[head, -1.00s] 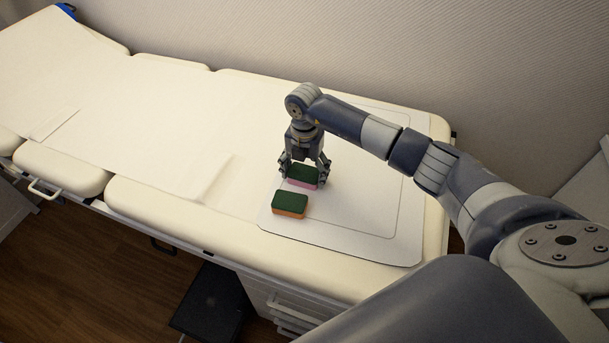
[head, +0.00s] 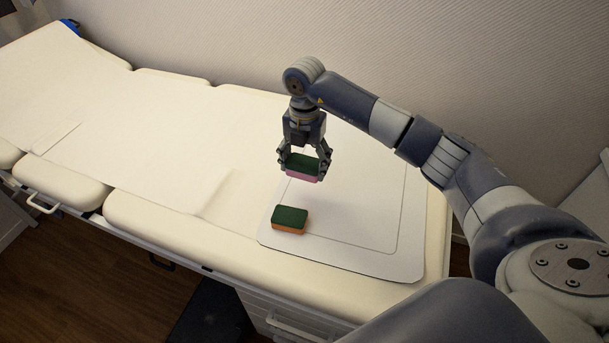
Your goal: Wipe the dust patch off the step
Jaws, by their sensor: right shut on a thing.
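My right gripper (head: 304,162) is shut on a sponge with a green top and pink underside (head: 302,174). It holds this sponge above the grey-white mat (head: 350,222) on the couch. A second sponge, green on top and orange below (head: 289,221), lies on the mat's front left part, apart from the gripper. A dark step (head: 208,310) stands on the floor below the couch's front edge, partly cut off by the bottom of the picture. I cannot make out a dust patch on it. My left gripper is not in view.
The cream padded couch (head: 160,222) with white paper (head: 140,150) runs across the view. A drawer unit (head: 285,318) with handles is under it, right of the step. Wooden floor (head: 90,280) is clear at the lower left. A wall is behind.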

